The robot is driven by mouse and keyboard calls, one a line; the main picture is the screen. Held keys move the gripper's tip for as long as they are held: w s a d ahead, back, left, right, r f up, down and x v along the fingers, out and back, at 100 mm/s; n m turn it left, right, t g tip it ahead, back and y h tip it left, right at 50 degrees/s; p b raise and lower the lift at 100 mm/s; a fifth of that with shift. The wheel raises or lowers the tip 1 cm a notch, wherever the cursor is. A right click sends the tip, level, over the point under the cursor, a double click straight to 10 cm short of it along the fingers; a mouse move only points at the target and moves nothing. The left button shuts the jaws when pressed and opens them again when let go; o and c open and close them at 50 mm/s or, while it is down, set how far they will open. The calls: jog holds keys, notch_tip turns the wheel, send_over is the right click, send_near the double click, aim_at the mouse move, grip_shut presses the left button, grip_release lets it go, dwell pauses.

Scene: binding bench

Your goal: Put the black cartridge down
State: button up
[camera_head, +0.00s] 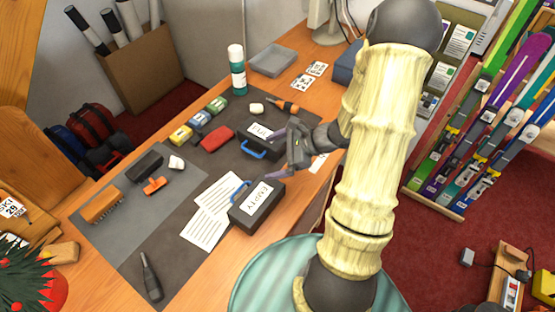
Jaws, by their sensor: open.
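Two black cartridges with blue handles and white labels are on the bench. The near black cartridge (262,212), with a label reading "EMPTY", rests on the dark mat's front edge. The far black cartridge (246,149) is on the mat, partly hidden behind my gripper; its label is hard to read. My gripper (279,154) is open, with its purple-tipped fingers apart and nothing seen between them. It is just right of the far cartridge's handle and above the near cartridge. Whether a finger touches the far cartridge cannot be told.
White printed sheets (204,228) lie left of the near cartridge. A red case (217,139), several small coloured boxes, a teal-white bottle (237,72) and a grey tray (272,60) stand further back. A brush (102,206) and black block (146,165) are left.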

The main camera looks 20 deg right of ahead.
jog(key=s+a+n+g, duration=0.1)
jog(key=s+a+r+n+g+h, duration=0.1)
jog(key=s+n, duration=0.1)
jog(key=s+a+n+g, duration=0.1)
jog(key=n, duration=0.1)
jog(key=shift+s+a+r, duration=0.25)
jog(key=shift+s, duration=0.05)
jog(key=s+r+n+h, duration=0.4)
jog(key=r+n+h, duration=0.3)
jog(key=n, duration=0.9)
jog(key=shift+s+r+h, duration=0.2)
jog(key=shift+r+h, duration=0.15)
jog(key=shift+h, duration=0.35)
jog(key=shift+f, duration=0.15)
